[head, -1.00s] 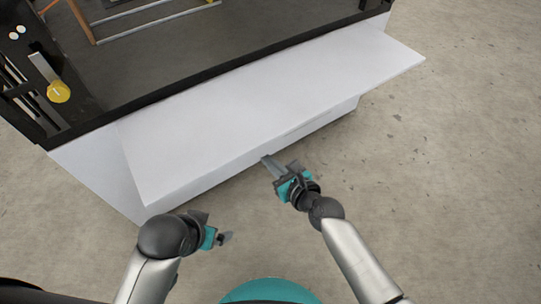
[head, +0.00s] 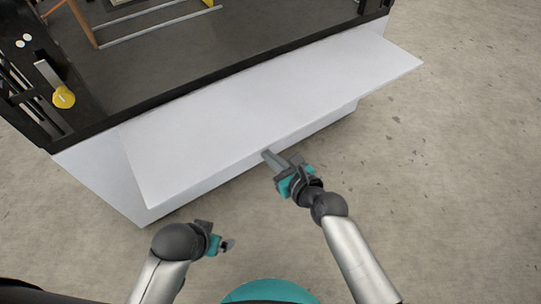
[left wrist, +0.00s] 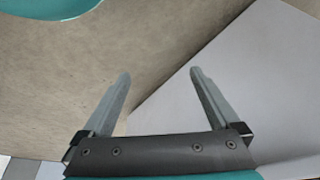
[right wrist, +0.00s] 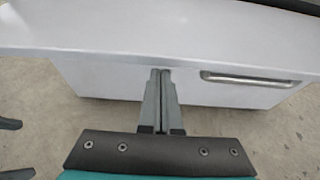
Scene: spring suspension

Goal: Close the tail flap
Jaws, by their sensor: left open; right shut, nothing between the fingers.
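The tail flap (head: 270,105) is a wide white panel that sticks out from the dark-edged bed toward me in the head view. It also shows along the top of the right wrist view (right wrist: 150,28). My right gripper (head: 265,153) is shut and empty, with its fingertips at the flap's front edge. In the right wrist view its fingertips (right wrist: 160,72) overlap the flap's lower edge; I cannot tell whether they touch. My left gripper (head: 229,244) is open and empty, low and in front of the flap's left end. Its spread fingers show in the left wrist view (left wrist: 160,82).
The dark bed (head: 190,50) behind the flap holds a wooden frame (head: 83,22) and a yellow round part (head: 64,97). A metal bar handle (right wrist: 250,79) is on the white face below the flap. Bare concrete floor (head: 450,170) is free at right.

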